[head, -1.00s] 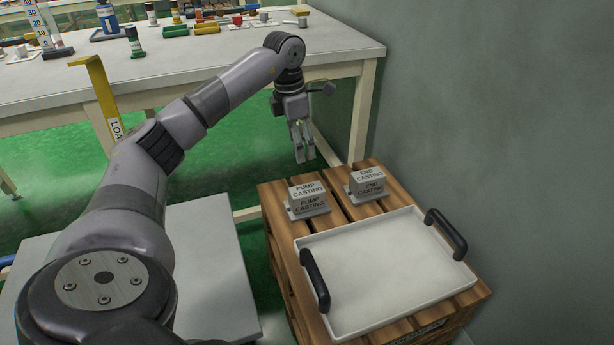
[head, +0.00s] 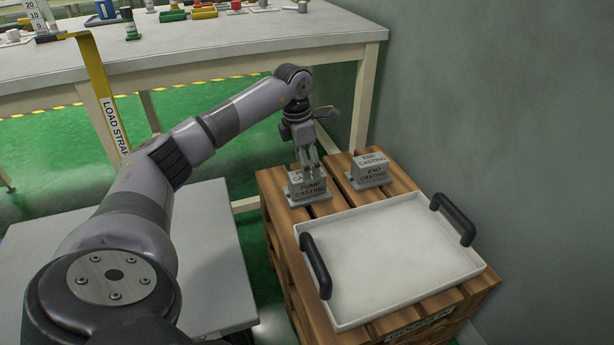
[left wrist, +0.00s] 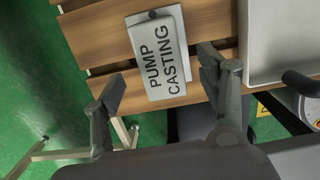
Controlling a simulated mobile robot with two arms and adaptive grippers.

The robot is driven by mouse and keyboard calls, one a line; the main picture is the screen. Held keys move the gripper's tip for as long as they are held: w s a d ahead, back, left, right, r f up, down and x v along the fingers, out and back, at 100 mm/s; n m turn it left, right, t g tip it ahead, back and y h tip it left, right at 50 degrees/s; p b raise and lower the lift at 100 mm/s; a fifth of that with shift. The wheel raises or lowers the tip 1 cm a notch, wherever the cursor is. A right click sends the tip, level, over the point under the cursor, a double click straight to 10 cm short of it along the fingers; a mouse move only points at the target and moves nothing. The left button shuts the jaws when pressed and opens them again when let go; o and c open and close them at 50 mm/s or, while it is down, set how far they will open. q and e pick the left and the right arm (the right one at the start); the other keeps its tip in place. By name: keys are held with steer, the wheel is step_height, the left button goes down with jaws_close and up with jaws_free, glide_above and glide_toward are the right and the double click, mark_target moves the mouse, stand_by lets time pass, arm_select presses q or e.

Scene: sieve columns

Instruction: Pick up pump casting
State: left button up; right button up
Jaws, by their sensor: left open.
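The pump casting (head: 309,190) is a grey labelled block on the far left of a wooden crate. My right gripper is not in view.
The end casting (head: 370,171) stands right of the pump casting on the same crate (head: 288,265). A white tray (head: 390,255) with black handles lies in front of them. A grey wall is to the right. A workbench (head: 220,50) stands behind.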

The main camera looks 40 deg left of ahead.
mark_target(307, 185)
arm_select(q)
steer(key=f, duration=0.1)
steer(key=f+b, duration=0.1)
steer(key=f, duration=0.2)
steer(key=shift+w+d+f+b, duration=0.15)
steer(key=shift+w+b, duration=0.1)
steer(key=shift+b, duration=0.15)
jaws_close()
stand_by(0.5)
